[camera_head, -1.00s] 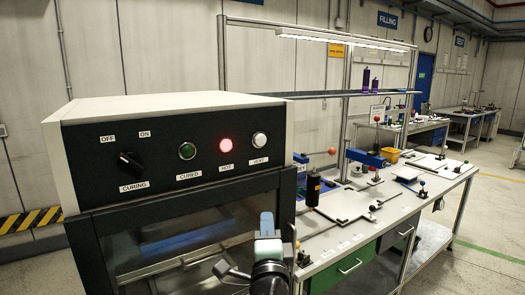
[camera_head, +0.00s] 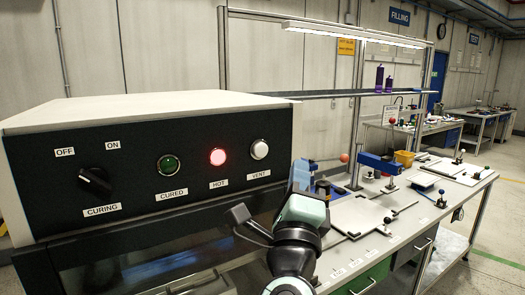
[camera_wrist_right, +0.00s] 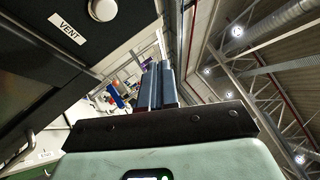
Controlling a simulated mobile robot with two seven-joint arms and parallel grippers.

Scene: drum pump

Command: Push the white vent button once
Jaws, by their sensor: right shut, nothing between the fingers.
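The white vent button (camera_head: 259,150) is on the right end of the oven's dark front panel, above the VENT label. It also shows at the top of the right wrist view (camera_wrist_right: 103,9), beside its label (camera_wrist_right: 67,29). My right gripper (camera_head: 301,172) is just right of the panel, a little lower than the button and apart from it. In the right wrist view its two fingers (camera_wrist_right: 157,84) lie side by side, shut and empty. My left gripper is in neither view.
The curing oven (camera_head: 140,165) carries a black knob (camera_head: 95,181), a green CURED lamp (camera_head: 168,165) and a lit red HOT lamp (camera_head: 217,157). A workbench (camera_head: 370,232) with fixtures, including a blue clamp (camera_head: 379,163), stands to the right. The space before the panel is open.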

